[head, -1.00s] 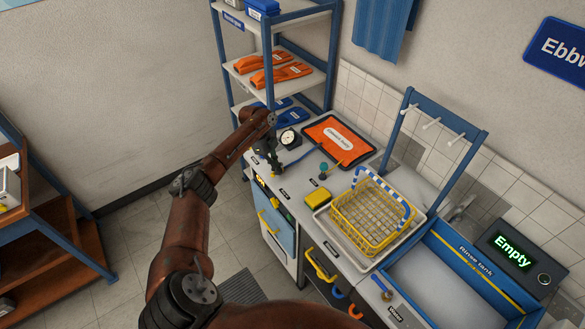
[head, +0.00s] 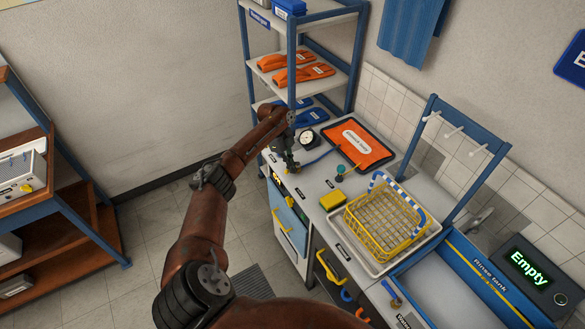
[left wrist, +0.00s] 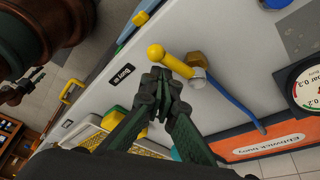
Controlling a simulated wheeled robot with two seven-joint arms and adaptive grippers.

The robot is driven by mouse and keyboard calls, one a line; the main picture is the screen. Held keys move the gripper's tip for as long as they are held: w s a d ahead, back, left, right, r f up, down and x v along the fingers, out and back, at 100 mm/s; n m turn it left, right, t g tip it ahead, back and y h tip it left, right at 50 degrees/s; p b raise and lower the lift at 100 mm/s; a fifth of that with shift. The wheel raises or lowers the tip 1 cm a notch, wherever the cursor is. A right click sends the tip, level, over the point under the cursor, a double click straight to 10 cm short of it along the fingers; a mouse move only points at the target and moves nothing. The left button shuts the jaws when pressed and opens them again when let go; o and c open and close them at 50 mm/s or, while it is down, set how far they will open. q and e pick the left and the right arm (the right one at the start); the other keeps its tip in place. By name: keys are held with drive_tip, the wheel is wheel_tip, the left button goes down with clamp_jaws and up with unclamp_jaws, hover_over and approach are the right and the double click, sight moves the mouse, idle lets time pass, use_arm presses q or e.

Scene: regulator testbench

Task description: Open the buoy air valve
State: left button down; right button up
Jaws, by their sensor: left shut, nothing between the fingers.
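The buoy air valve shows in the left wrist view as a yellow lever (left wrist: 172,63) with a rounded end on a brass-coloured fitting (left wrist: 196,62), with a blue hose (left wrist: 236,102) leading off. A label reading "Buoy air" (left wrist: 122,75) lies on the bench beside it. My left gripper (left wrist: 164,76) is shut and empty, its dark green fingertips close to the lever's side. Whether they touch it I cannot tell. In the head view my left gripper (head: 290,165) is low over the bench's far left end and largely hides the valve. My right gripper is not in view.
A round gauge (head: 307,137) and an orange pouch (head: 350,144) are close by the gripper. A yellow sponge (head: 332,200) and a yellow wire basket (head: 385,216) sit farther right. A shelf rack (head: 292,75) stands behind. The floor left of the bench is clear.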

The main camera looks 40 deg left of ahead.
use_arm(q)
drive_tip(key=shift+a, duration=0.2)
drive_tip(key=shift+s+d+r+p, duration=0.15)
drive_tip(key=shift+d+p, duration=0.15)
drive_tip(key=shift+p, duration=0.15)
drive_tip(key=d+p, duration=0.2)
drive_tip(key=d+r+p, duration=0.1)
drive_tip(key=d+p, duration=0.1)
drive_tip(key=shift+s+r, duration=0.1)
drive_tip(key=shift+s, duration=0.05)
drive_tip(key=b+v, duration=0.1)
drive_tip(key=v, duration=0.8)
drive_tip(key=shift+w+a+b, duration=0.35)
drive_tip(key=shift+w+b, duration=0.05)
drive_tip(key=shift+w, duration=0.2)
drive_tip(key=shift+r, duration=0.15)
